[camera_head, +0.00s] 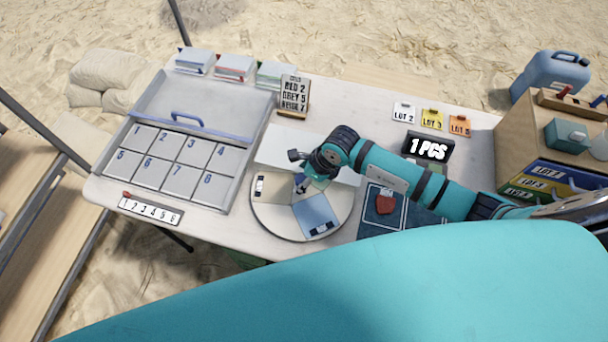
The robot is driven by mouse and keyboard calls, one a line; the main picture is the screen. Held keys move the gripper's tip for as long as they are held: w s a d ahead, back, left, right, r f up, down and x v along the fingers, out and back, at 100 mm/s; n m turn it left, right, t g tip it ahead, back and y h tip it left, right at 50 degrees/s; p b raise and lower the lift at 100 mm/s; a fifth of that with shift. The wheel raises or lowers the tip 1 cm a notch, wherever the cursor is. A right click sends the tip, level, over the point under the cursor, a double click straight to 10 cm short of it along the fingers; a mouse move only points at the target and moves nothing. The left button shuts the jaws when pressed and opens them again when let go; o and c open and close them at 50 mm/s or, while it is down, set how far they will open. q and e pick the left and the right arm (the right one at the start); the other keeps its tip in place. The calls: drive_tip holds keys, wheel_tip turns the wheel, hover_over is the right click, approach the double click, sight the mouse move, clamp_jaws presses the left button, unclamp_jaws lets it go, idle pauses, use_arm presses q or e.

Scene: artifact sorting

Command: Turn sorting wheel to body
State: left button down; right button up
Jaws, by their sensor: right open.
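The round sorting wheel (274,218) lies on the table in front of me, pale, with a blue sector and small dark-and-white labels near its rim. My right arm comes in from the right and reaches over the wheel's far right part. My right gripper (302,184) is open and points down over the wheel near its middle; I cannot tell whether it touches anything. The arm and gripper hide part of the wheel. My left gripper is not in view.
A numbered tray (228,185) stands left of the wheel. A red piece (385,204) lies on a dark blue mat (372,228) to the right. A "1 PCS" display (430,147), lot tags (432,118) and a sign (294,96) stand behind. A teal surface fills the foreground.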

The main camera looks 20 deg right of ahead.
drive_tip(key=shift+c, duration=0.3)
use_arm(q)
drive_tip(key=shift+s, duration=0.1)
use_arm(e)
clamp_jaws()
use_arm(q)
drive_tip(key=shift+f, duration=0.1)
